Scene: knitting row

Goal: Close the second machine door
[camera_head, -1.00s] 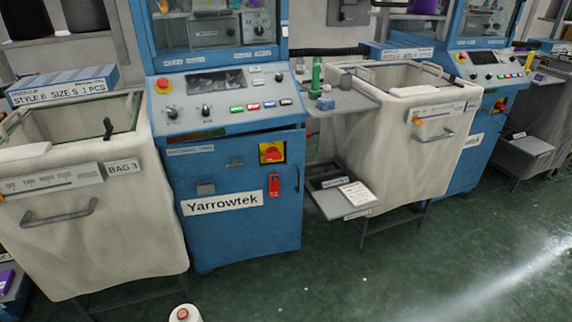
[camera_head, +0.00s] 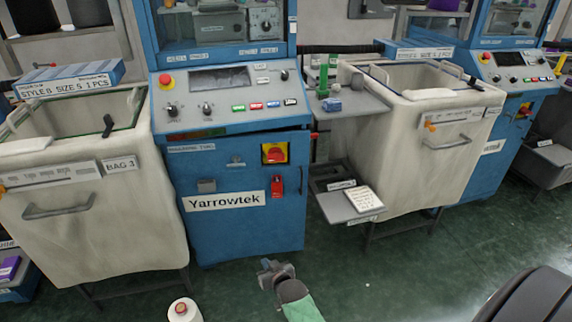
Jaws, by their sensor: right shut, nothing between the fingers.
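Two blue knitting machines show. The nearer one (camera_head: 240,225), labelled Yarrowtek, stands in the middle and the other (camera_head: 480,165) at the right. Each has a glazed upper section; the nearer glazed section (camera_head: 215,52) is cut by the top edge. The nearer lower front panel (camera_head: 225,182) has a dark handle at its right edge and looks flush or nearly so. I cannot tell which door is the second, or whether it stands ajar. My right gripper (camera_head: 271,272) is shut and empty, low in front of the nearer machine. My left gripper is not in view.
A cream fabric bin marked BAG 3 (camera_head: 95,205) stands left of the nearer machine, and another bin (camera_head: 410,150) right of it. A grey shelf (camera_head: 345,103) and a low tray (camera_head: 345,207) jut out between.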

